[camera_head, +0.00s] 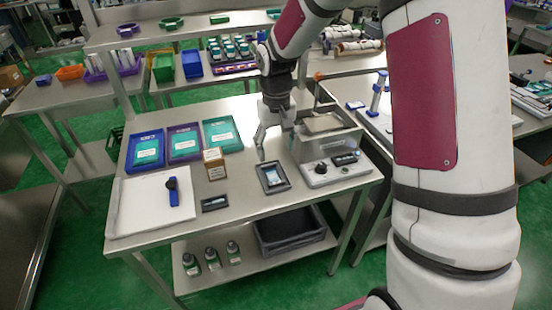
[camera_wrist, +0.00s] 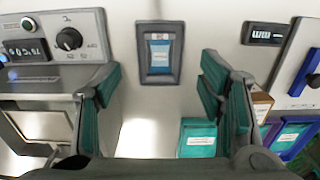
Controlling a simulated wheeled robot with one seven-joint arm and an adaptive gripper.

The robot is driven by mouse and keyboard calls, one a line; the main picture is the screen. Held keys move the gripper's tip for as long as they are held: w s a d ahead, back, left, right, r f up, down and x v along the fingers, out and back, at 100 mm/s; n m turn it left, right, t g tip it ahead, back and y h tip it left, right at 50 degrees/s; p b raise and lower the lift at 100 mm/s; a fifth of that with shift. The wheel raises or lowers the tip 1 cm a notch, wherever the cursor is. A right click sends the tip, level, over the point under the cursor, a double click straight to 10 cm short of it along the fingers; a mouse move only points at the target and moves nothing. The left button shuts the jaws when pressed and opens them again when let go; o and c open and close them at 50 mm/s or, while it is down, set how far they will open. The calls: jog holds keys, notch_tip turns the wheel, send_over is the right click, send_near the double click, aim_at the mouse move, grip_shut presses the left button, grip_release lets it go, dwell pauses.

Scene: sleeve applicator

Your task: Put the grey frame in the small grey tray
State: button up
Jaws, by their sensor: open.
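A small dark grey tray (camera_head: 272,178) lies flat on the steel table, left of the applicator. It also shows in the wrist view (camera_wrist: 145,72), with a raised rim around a pale blue and white labelled piece (camera_wrist: 160,53). I cannot make out a separate grey frame; it may be within this tray or be its rim. My gripper (camera_head: 272,141) hangs above the table, behind the tray in the head view. In the wrist view my gripper (camera_wrist: 158,82) is open and empty, its teal-padded fingers wide apart, with the tray beyond them.
The applicator (camera_head: 338,172) with knob and display stands right of the tray. A small box (camera_head: 214,163), a dark label plate (camera_head: 215,203), a white board (camera_head: 140,205) with a blue tool and several coloured bins (camera_head: 184,143) are left. A dark crate (camera_head: 290,235) sits below.

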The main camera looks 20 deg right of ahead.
jog(key=s+r+t, duration=0.2)
jog(key=s+r, duration=0.9)
jog(key=r, duration=0.5)
jog(key=s+r+t, duration=0.1)
jog(key=s+r, duration=0.1)
jog(key=s, duration=0.6)
jog(key=s+r+t, duration=0.2)
jog(key=s, duration=0.6)
jog(key=shift+s+r, duration=0.15)
jog(key=shift+r, duration=0.15)
jog(key=shift+d, duration=0.2)
